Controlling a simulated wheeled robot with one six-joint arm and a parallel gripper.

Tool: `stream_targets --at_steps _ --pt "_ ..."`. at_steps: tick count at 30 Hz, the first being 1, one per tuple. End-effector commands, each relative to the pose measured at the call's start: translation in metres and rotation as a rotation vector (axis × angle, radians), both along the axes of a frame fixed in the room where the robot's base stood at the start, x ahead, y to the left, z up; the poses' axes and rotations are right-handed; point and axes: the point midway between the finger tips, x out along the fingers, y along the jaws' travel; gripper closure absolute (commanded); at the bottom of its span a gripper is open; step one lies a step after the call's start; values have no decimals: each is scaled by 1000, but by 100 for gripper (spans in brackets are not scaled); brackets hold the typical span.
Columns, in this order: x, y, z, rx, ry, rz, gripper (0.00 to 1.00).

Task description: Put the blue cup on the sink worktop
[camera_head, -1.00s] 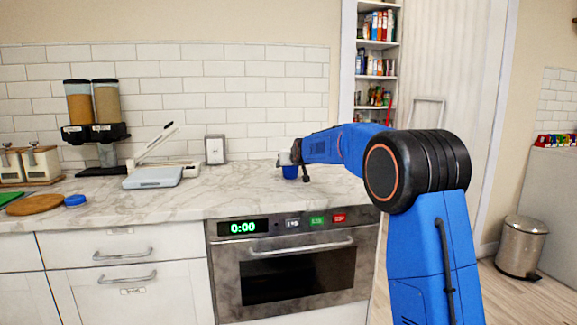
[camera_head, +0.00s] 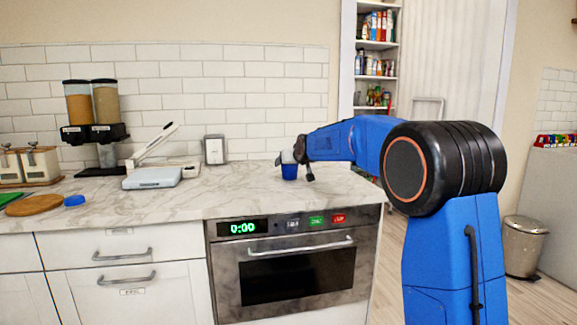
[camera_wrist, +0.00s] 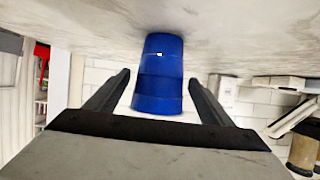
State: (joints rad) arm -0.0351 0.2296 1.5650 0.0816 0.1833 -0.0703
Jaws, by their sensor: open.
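The blue cup (camera_head: 289,171) stands on the marble worktop (camera_head: 240,190) above the oven, near its right end. My gripper (camera_head: 293,160) is at the cup, coming in from the right. In the wrist view the blue cup (camera_wrist: 159,75) shows upside down between the two fingers of my gripper (camera_wrist: 157,82). The fingers are open, with a visible gap on each side of the cup. Part of the cup is hidden behind my gripper in the head view. No sink shows in either view.
A small framed box (camera_head: 215,150) stands by the tiled wall, left of the cup. A metal bin (camera_head: 524,246) stands at the right.

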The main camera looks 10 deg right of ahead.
Motion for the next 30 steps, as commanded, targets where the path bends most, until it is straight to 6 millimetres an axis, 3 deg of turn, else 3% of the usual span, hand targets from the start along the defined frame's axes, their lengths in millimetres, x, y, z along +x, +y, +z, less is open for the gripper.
stream_targets --at_steps 10,25,28,30 --pt "-50 -3 22 0 0 0 25" --pt "-70 -4 27 0 7 0 25" --pt "-94 -5 25 -2 35 1 25" --pt "-120 -7 21 -2 67 1 25"
